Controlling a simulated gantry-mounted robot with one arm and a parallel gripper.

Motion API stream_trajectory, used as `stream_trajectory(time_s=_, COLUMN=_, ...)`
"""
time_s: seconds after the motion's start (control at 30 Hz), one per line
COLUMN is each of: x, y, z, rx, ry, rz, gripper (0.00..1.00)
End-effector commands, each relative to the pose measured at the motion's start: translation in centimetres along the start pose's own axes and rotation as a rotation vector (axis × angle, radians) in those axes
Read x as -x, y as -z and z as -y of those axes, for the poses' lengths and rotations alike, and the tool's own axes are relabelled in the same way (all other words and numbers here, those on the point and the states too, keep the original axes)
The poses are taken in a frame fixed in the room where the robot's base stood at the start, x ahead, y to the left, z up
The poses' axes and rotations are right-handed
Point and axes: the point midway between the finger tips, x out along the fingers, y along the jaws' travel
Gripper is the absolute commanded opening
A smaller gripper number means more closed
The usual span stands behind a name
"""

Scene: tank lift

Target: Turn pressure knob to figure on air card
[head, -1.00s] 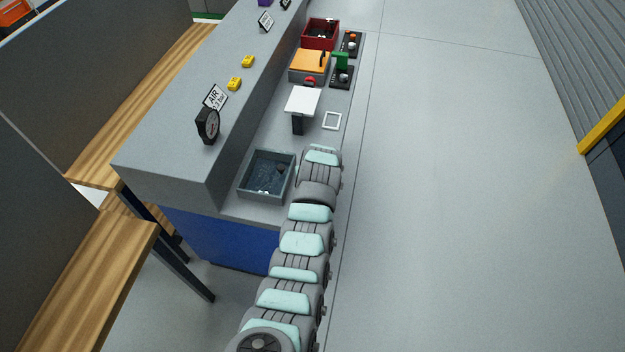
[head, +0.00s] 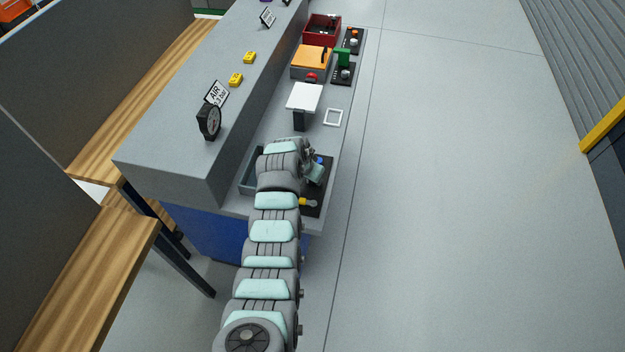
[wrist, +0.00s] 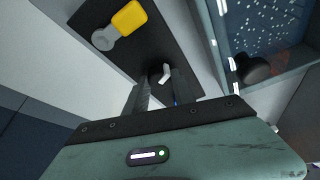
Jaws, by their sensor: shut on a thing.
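In the wrist view, a dark round knob with a white pointer (wrist: 165,73) sits on a black panel (wrist: 135,55). My gripper (wrist: 160,84) has its two fingers on either side of this knob and is shut on it. The fingers hide part of the knob. In the head view, my gripper (head: 314,170) is over the black panel (head: 314,209), and the knob is hidden. The air card (head: 216,93) stands tilted on the raised ledge and reads AIR with a bar figure too small to read surely. A round black gauge (head: 208,121) stands in front of it.
A yellow lever with a grey end (wrist: 128,18) is on the same panel. A grey-blue tank (wrist: 222,45) with a dark round object (wrist: 252,70) inside lies beside it. A white plate on a post (head: 304,97) and a white square frame (head: 333,117) stand farther along the bench.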

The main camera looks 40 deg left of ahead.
Motion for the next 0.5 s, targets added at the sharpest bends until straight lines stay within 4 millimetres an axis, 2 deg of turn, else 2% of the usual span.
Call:
stream_trajectory(time_s=0.03, x=-0.42, y=-0.21, z=0.04, rx=-0.022, ry=-0.01, rz=0.001, gripper=0.0)
stream_trajectory(time_s=0.5, x=-0.13, y=-0.12, z=0.09, rx=-0.129, ry=-0.053, rz=0.003, gripper=0.0)
